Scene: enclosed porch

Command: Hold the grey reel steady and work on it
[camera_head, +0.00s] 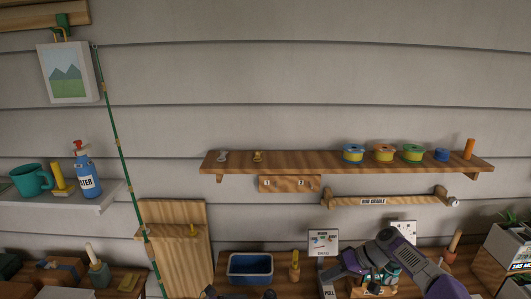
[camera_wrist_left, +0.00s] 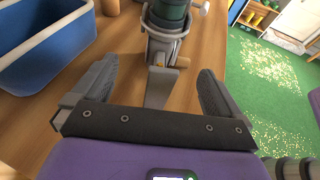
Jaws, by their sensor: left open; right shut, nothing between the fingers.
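In the left wrist view a grey reel (camera_wrist_left: 163,46) with a dark green spool and a small knob stands upright on the wooden bench. Its grey foot reaches down between the fingers of my left gripper (camera_wrist_left: 157,68). That gripper is open, one finger on each side, with gaps visible between the fingers and the foot. In the head view my right gripper (camera_head: 328,273) comes in from the lower right. It is shut and empty over the bench, pointing left. The reel is hard to make out in the head view; my right arm covers part of that area.
A blue bin (camera_head: 250,268) stands on the bench, left of my right gripper. Above are a wooden shelf (camera_head: 330,162) with several small spools and a rod cradle (camera_head: 385,200). A green rod (camera_head: 118,137) leans at the left. A planter (camera_head: 508,248) stands at the right.

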